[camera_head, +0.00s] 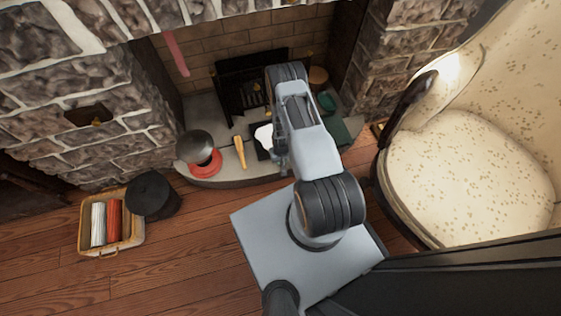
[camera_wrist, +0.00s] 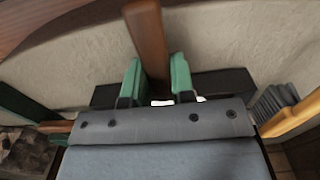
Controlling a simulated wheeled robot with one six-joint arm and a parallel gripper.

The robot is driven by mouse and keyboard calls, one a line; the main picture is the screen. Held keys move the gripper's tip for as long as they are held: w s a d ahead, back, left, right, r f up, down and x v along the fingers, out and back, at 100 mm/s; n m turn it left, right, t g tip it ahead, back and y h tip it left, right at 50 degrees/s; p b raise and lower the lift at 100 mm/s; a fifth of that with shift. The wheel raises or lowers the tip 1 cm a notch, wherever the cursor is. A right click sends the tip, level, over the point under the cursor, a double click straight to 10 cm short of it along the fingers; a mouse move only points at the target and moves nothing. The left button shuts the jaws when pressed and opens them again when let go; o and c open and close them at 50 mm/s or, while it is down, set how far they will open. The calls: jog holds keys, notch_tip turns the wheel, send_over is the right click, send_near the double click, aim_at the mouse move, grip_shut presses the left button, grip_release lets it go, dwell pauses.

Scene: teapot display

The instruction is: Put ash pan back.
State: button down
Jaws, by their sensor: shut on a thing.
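The ash pan looks like a flat black pan (camera_wrist: 235,82) with a brown wooden handle (camera_wrist: 148,38) in the wrist view. My gripper (camera_wrist: 156,82) has green fingertips on either side of that handle and is shut on it. A small white patch (camera_wrist: 165,102) shows just below the fingertips. In the head view a dark flat piece (camera_head: 257,155), which looks like the pan, lies on the hearth beside my arm with a white shape (camera_head: 264,136) on it. My arm hides the fingertips there, and I cannot tell whether the pan touches the stone.
A brush (camera_head: 240,152) with a yellow handle lies left of the pan. A grey round pot (camera_head: 194,145) stands on a red ring further left. The fire grate (camera_head: 240,92) is behind; a green box (camera_head: 335,133) is right. A black bucket (camera_head: 152,194), basket (camera_head: 127,230) and armchair (camera_head: 475,185) flank the hearth.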

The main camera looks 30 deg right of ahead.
dwell(0.3)
jog(key=shift+f, duration=0.15)
jog(key=c, duration=1)
grip_release()
jog(key=shift+o, duration=0.2)
